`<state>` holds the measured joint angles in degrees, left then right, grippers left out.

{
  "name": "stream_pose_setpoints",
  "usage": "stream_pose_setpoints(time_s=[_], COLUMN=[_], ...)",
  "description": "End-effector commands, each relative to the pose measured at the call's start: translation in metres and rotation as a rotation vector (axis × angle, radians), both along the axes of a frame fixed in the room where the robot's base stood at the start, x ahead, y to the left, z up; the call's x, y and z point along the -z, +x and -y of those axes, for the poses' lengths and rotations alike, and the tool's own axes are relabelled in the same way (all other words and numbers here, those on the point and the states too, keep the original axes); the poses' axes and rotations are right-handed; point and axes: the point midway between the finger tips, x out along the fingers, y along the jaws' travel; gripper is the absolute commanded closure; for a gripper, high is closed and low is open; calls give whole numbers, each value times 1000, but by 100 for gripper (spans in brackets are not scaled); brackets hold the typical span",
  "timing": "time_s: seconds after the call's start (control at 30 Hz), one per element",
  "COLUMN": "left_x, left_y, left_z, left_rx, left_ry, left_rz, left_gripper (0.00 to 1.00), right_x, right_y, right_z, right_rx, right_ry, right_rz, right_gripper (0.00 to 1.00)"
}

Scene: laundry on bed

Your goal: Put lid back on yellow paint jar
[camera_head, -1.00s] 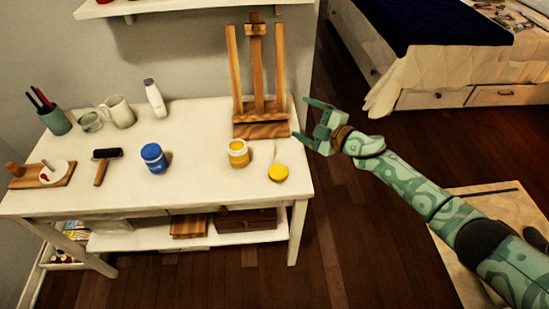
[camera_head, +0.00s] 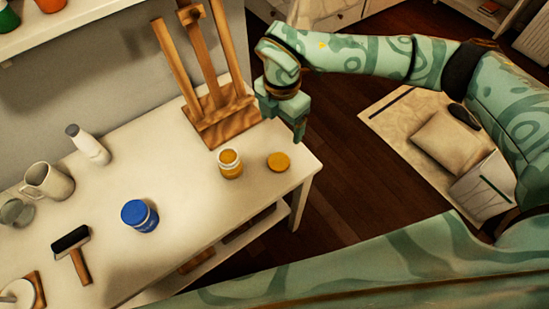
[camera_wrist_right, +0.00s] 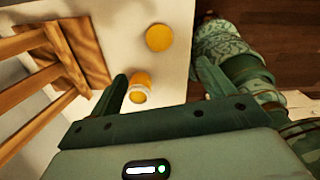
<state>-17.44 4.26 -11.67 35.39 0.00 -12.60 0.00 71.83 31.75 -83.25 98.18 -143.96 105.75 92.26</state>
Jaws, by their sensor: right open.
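The yellow paint jar (camera_head: 230,163) stands upright and open near the table's right end, with yellow paint showing at its top. The round yellow lid (camera_head: 279,162) lies flat on the table just right of the jar, apart from it. My right gripper (camera_head: 282,120) is open and empty, pointing down above the table's right edge, behind the lid. In the right wrist view, the jar (camera_wrist_right: 139,86) shows between the open fingers (camera_wrist_right: 160,80), nearer the left one. The lid (camera_wrist_right: 159,38) lies beyond the fingertips. My left gripper is not in view.
A wooden easel (camera_head: 215,100) stands close to the left of my right gripper. A blue jar (camera_head: 139,215) and a roller (camera_head: 72,250) are left of the yellow jar. The white table (camera_head: 180,180) is clear around the lid.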

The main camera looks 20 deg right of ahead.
Motion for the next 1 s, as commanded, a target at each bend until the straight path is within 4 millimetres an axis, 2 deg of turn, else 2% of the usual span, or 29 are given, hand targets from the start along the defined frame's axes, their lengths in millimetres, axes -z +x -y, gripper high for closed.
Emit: stream_pose_setpoints(time_s=[0.07, 0.33, 0.43, 0.57, 0.8, 1.0], left_x=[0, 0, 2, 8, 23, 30], left_y=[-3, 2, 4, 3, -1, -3], left_z=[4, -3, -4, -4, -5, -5], left_rx=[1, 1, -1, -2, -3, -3], left_ry=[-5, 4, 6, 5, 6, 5], left_rz=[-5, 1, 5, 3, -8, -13], left_gripper=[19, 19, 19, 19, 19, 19], right_x=[0, 0, 7, 30, 84, 109], right_y=[0, 0, 0, -1, -1, 0], right_z=[0, -1, -1, -1, -1, -1], right_rx=[19, 21, 21, 20, 20, 18], right_ry=[1, 3, 3, 3, 3, 4], right_rz=[0, -1, -4, -6, -7, -3], right_gripper=[19, 19, 19, 19, 19, 19])
